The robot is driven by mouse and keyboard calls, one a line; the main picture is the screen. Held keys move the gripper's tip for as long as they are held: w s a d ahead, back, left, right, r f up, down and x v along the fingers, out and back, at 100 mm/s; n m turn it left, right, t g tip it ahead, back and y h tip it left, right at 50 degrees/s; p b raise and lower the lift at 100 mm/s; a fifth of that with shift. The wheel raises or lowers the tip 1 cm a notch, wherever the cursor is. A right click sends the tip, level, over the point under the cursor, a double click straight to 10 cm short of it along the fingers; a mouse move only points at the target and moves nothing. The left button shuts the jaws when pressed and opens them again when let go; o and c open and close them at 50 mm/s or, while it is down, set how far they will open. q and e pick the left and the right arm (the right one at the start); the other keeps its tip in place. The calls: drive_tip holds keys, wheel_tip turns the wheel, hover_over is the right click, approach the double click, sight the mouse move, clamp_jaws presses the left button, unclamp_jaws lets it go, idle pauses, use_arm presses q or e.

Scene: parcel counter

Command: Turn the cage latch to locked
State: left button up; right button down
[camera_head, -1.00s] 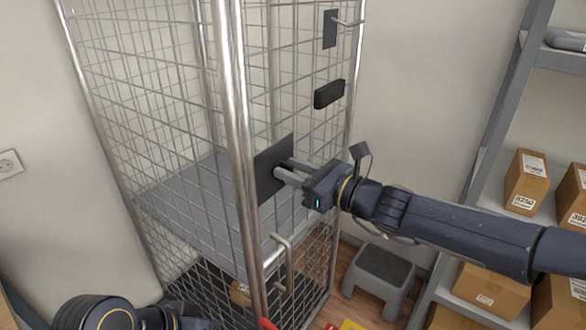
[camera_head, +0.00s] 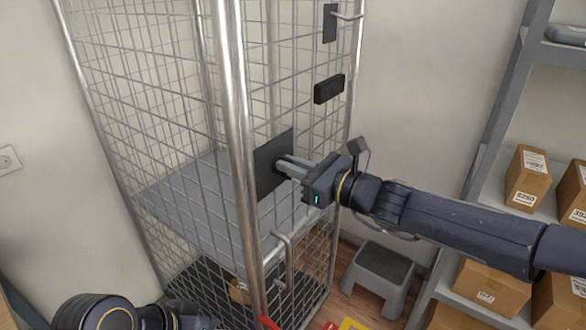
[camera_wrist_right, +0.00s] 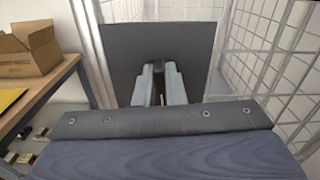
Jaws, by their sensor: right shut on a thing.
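The wire cage (camera_head: 190,120) stands in the middle of the head view, with a dark latch plate (camera_head: 264,170) on its side. The plate also fills the upper middle of the right wrist view (camera_wrist_right: 125,50). My right gripper (camera_head: 282,164) reaches in from the right with its fingertips at the plate. In the right wrist view its two fingers (camera_wrist_right: 158,80) are close together around a small dark part, seemingly the latch handle, which they mostly hide. I cannot read the latch's setting. My left arm shows at the bottom left, but its gripper's fingers are not visible.
A grey step stool (camera_head: 378,278) stands on the floor to the right of the cage. Shelving with cardboard boxes (camera_head: 527,178) is at the far right. In the wrist view an open carton (camera_wrist_right: 32,50) sits on a wooden table at left.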

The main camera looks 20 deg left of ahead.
drive_tip(key=shift+s+a+f+n+b, duration=0.1)
drive_tip(key=shift+s+f+n+b, duration=0.1)
drive_tip(key=shift+n+b, duration=2.45)
drive_tip(key=shift+s+a+f+n+b, duration=0.1)
drive_tip(key=shift+s+f+n+b, duration=0.1)
drive_tip(key=shift+n+b, duration=2.45)
drive_tip(key=shift+s+f+n+b, duration=0.15)
drive_tip(key=shift+f+n+b, duration=0.05)
drive_tip(key=shift+n+b, duration=2.4)
drive_tip(key=shift+n, duration=0.3)
drive_tip(key=c, duration=1.5)
unclamp_jaws()
